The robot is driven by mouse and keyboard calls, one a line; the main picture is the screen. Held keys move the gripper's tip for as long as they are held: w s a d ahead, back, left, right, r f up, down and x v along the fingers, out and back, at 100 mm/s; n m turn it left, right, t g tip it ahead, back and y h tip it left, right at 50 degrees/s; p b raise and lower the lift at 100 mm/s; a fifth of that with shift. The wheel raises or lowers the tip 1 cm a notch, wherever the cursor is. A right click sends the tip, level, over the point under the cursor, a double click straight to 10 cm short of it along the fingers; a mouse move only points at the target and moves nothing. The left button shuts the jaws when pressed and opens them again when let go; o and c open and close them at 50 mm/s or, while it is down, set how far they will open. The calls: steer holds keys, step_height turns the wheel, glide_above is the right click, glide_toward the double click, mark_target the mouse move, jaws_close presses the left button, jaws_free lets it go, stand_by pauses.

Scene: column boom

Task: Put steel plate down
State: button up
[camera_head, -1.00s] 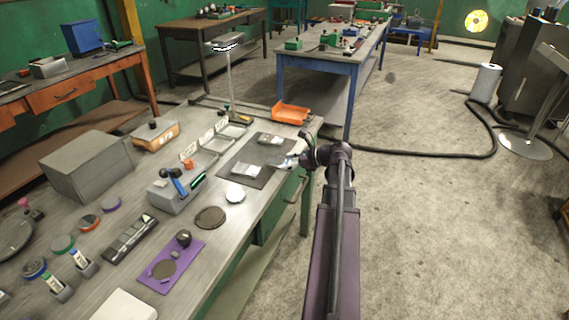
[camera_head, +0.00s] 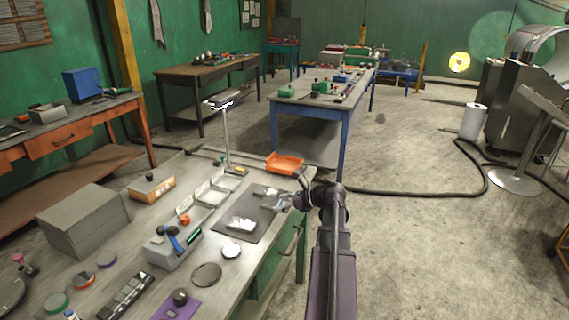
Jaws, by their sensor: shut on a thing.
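My gripper (camera_head: 279,204) is at the right edge of the dark mat (camera_head: 256,211) on the near workbench. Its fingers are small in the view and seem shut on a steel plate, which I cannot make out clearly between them. One bright silver piece (camera_head: 241,224) lies on the near part of the mat. Another small light piece shows at the mat's far part, just beyond my fingers. I cannot tell whether my gripper touches the mat.
An orange tray (camera_head: 285,164) stands beyond the mat, near a lamp (camera_head: 226,135). Light trays (camera_head: 208,195) and a grey block with a blue-handled tool (camera_head: 172,246) are to the left. A white disc (camera_head: 231,251) lies nearer.

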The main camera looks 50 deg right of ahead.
mark_target(281, 204)
steer(key=shift+r+p, duration=2)
steer(key=shift+r, duration=0.6)
steer(key=shift+d, duration=0.1)
